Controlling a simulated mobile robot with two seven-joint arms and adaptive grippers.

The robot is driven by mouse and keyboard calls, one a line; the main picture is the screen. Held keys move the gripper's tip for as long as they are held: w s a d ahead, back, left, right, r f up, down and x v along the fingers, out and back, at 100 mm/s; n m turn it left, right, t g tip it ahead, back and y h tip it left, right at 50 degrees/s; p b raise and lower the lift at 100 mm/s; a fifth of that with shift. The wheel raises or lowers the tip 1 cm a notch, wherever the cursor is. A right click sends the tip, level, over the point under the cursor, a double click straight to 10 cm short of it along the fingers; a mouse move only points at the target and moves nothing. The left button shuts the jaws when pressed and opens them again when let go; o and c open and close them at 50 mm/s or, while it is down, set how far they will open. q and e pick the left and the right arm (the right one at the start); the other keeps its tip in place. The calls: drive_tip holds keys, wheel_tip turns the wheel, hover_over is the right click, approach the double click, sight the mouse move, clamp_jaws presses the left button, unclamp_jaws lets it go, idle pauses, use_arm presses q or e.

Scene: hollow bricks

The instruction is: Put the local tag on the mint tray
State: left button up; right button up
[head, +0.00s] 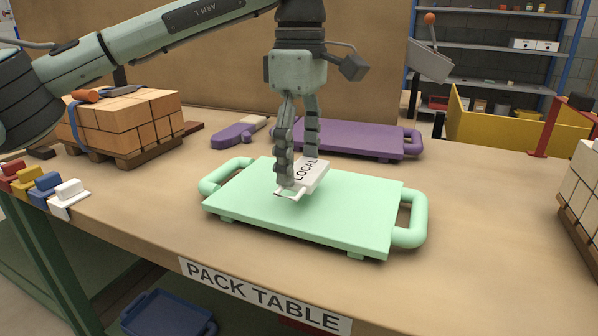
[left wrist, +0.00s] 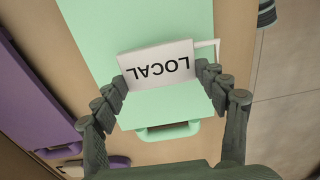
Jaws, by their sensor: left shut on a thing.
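The white tag marked LOCAL (head: 311,177) is held tilted in my left gripper (head: 299,180), over the middle of the mint tray (head: 350,205). In the left wrist view the LOCAL tag (left wrist: 157,66) sits between the fingertips of my left gripper (left wrist: 166,85), with the mint tray (left wrist: 120,22) behind it. I cannot tell whether the tag touches the tray. The fingers hide part of the tag in the head view. The mint tray lies flat on the pack table, a handle at each end. My right gripper is not in view.
A purple tray (head: 345,138) lies behind the mint tray, with a purple tool (head: 235,135) beside it. A brick stack (head: 125,120) on a pallet stands at the left. Several coloured pieces (head: 45,185) line the left edge. More bricks (head: 582,190) stand at right. The right front table is clear.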

sight(299, 168)
use_arm(q)
wheel_tip(299, 168, down, 3)
drive_tip(key=shift+r, duration=0.15)
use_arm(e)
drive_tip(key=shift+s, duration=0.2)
use_arm(q)
drive_tip(key=shift+f, duration=0.2)
drive_tip(key=o, duration=1.2)
drive_tip(key=shift+c, duration=0.2)
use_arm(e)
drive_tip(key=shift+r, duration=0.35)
